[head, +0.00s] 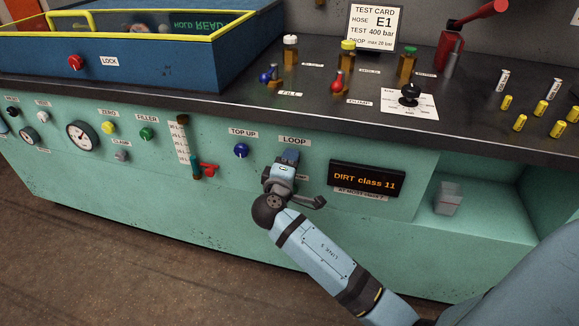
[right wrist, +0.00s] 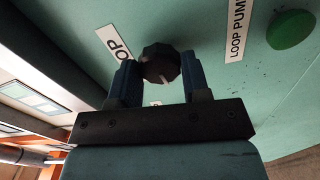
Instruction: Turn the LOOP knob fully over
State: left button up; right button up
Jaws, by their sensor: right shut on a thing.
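The LOOP knob (right wrist: 160,62) is a dark, faceted knob on the green panel, with a small pale mark on its face, in the right wrist view. My right gripper (right wrist: 160,76) has one blue finger on each side of the knob and is shut on it. In the head view my right gripper (head: 289,157) is at the panel just below the LOOP label (head: 294,140) and hides the knob. Part of a label ending in "OP" (right wrist: 113,43) shows beside the knob in the wrist view. My left gripper is not in view.
The blue TOP UP knob (head: 241,150) is just left of my gripper. The DIRT class display (head: 366,180) is to the right. A red-handled valve (head: 205,170) sits farther left. A green button (right wrist: 291,29) and a LOOP PUMP label (right wrist: 236,30) show in the wrist view.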

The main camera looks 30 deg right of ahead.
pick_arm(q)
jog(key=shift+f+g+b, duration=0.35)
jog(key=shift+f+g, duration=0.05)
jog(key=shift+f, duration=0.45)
pick_arm(e)
jog(key=shift+f+m, duration=0.1)
jog(key=shift+m, duration=0.7)
jog(key=o, duration=0.9)
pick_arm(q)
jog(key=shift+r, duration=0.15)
pick_arm(e)
jog(key=shift+o, duration=0.2)
